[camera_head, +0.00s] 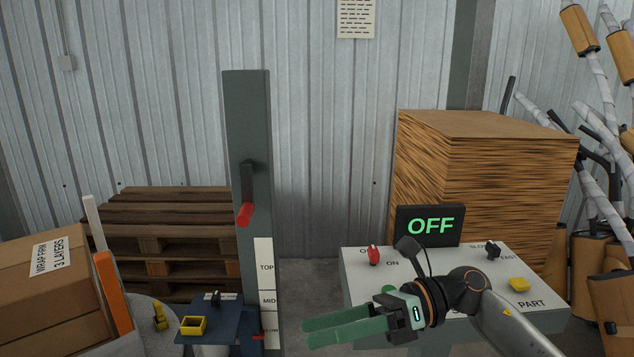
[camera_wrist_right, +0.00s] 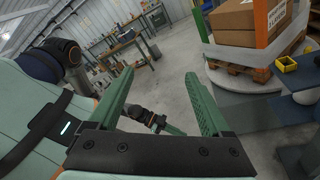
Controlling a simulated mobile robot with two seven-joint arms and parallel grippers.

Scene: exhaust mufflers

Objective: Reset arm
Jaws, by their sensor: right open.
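My right gripper (camera_head: 308,333) is at the bottom of the head view, in front of the control panel (camera_head: 352,293). Its two green fingers point left and are apart, with nothing between them. In the right wrist view the same open gripper (camera_wrist_right: 158,82) shows empty space and floor between its fingers. A small dark and green part that looks like my left gripper (camera_wrist_right: 160,122) shows low between those fingers. Its jaws are too small to read. The left arm does not show in the head view.
The panel carries a red switch (camera_head: 374,255), black knob (camera_head: 492,250), yellow button (camera_head: 519,284) and "OFF" display (camera_head: 430,226). A dark post (camera_head: 250,120) with a red-handled lever (camera_head: 245,213) stands left. A wrapped carton (camera_head: 50,285) is far left. Mufflers (camera_head: 585,270) stand right.

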